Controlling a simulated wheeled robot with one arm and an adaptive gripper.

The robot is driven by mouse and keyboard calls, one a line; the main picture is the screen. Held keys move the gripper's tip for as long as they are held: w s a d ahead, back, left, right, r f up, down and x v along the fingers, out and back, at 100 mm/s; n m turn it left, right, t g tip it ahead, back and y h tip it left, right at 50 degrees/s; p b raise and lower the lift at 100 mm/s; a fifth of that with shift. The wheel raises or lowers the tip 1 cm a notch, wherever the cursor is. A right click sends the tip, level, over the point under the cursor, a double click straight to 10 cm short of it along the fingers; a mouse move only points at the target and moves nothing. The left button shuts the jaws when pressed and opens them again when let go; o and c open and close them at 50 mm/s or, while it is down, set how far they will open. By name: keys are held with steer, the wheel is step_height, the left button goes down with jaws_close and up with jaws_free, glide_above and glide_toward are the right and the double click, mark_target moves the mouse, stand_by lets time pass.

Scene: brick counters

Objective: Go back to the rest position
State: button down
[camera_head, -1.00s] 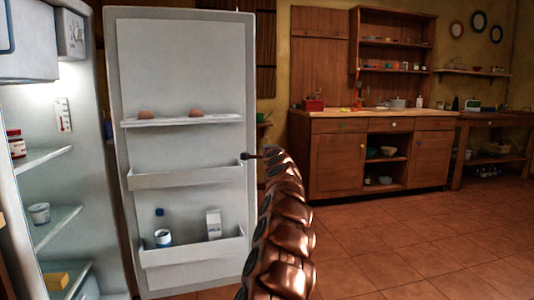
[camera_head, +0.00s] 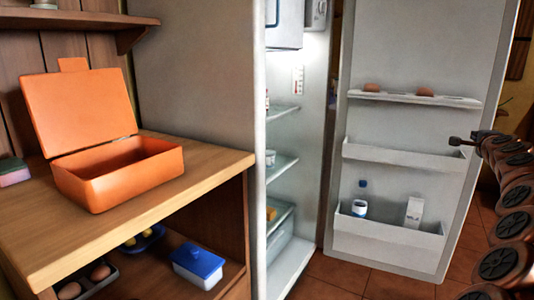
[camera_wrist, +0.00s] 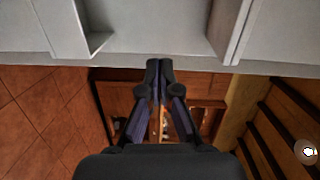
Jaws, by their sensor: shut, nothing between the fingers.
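My gripper (camera_head: 466,140) is at the right of the head view, at the end of my copper-coloured segmented arm, in front of the open fridge door's outer edge. In the wrist view my gripper (camera_wrist: 160,68) has its fingers together, with nothing between them. The fridge door (camera_head: 400,128) stands wide open, with its shelves facing me. In the wrist view the door (camera_wrist: 150,25) fills the top. Whether the fingers touch the door, I cannot tell.
An open orange box (camera_head: 120,180) stands on a wooden counter (camera_head: 215,165) at left. Below it are a blue-lidded container (camera_head: 198,265) and eggs (camera_head: 85,280). The fridge interior (camera_head: 290,200) is open. A bottle (camera_head: 361,200) and a milk carton (camera_head: 414,211) stand in the door.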

steer(key=w+a+r+n+y+p, duration=0.2)
steer(key=a+r+y+p, duration=0.1)
steer(key=a, duration=0.5)
steer(key=w+a+r+n+y+p, duration=0.1)
steer(key=a+r+n+y+p, duration=0.2)
steer(key=a, duration=0.5)
steer(key=s+a+r+n+g+y+p, duration=0.1)
steer(key=s+a+r+n+y+p, duration=0.15)
steer(key=a, duration=0.55)
steer(key=s+a+r+n+g+y+p, duration=0.1)
steer(key=a+n+p, duration=0.15)
steer(key=a, duration=0.55)
steer(key=s+a+r+n+g+y+p, duration=0.1)
steer(key=s+a+r+n+y+p, duration=0.15)
steer(key=a, duration=0.55)
steer(key=s+a+n+g+p, duration=0.4)
steer(key=s+a+p, duration=0.35)
steer(key=s, duration=0.45)
steer(key=s+a+n+g+p, duration=0.3)
steer(key=s+a+g+p, duration=0.35)
steer(key=s, duration=0.65)
steer(key=s+d+n+g+h+p, duration=0.1)
steer(key=s+p, duration=0.4)
steer(key=s, duration=0.7)
steer(key=s+d+n+g+h+p, duration=0.2)
steer(key=s+p, duration=0.4)
steer(key=s, duration=0.6)
steer(key=shift+s+d+f+g+h, duration=0.25)
steer(key=shift+s+d+g+h, duration=0.2)
steer(key=shift+d+h, duration=0.2)
